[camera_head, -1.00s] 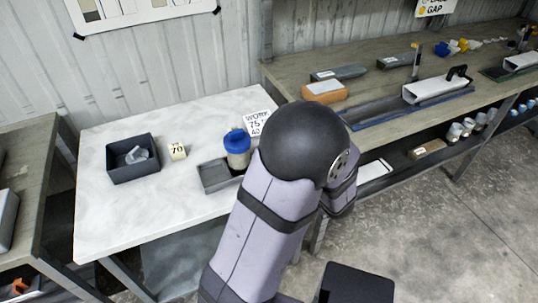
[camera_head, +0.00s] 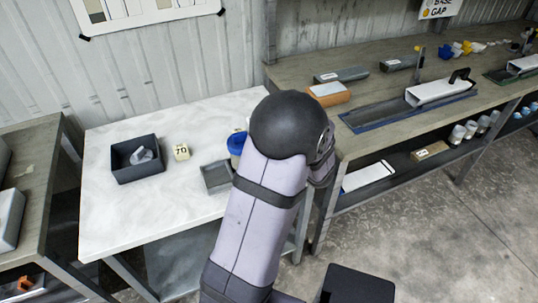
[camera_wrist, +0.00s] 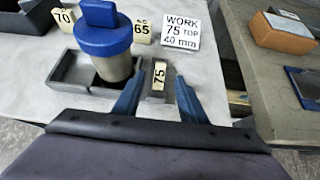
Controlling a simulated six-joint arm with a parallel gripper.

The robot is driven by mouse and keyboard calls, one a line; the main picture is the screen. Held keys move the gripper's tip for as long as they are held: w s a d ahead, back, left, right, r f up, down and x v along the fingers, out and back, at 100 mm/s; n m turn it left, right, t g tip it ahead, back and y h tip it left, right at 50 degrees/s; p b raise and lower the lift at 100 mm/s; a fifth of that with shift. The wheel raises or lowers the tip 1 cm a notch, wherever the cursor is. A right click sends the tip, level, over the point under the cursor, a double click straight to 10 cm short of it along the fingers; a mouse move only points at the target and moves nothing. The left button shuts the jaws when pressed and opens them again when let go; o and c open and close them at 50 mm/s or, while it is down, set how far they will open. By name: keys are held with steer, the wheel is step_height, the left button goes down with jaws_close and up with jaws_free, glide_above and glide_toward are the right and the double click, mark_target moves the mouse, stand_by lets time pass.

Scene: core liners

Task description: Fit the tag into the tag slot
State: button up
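In the wrist view, a cream tag marked 75 (camera_wrist: 159,75) sits in or against a small grey block (camera_wrist: 156,94) on the white table. I cannot tell whether it is seated in a slot. My gripper (camera_wrist: 159,77) has its two blue fingers apart, one on each side of the tag, with a gap visible on both sides. The head view hides my gripper and this tag behind my arm. A tag marked 70 (camera_head: 181,152) stands on the table, and a tag marked 65 (camera_wrist: 143,32) shows in the wrist view.
A blue-lidded jar (camera_wrist: 105,40) stands at a grey tray (camera_wrist: 70,72), close left of my fingers. A sign reading WORK 75 TOP 40 mm (camera_wrist: 181,35) stands behind. A dark box (camera_head: 135,170) sits at left. The right bench (camera_head: 375,100) holds liners and blocks.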

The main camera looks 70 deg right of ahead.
steer(key=shift+p+x, duration=0.7)
steer(key=shift+x, duration=1.9)
steer(key=shift+r, duration=0.25)
steer(key=shift+c, duration=0.4)
jaws_close()
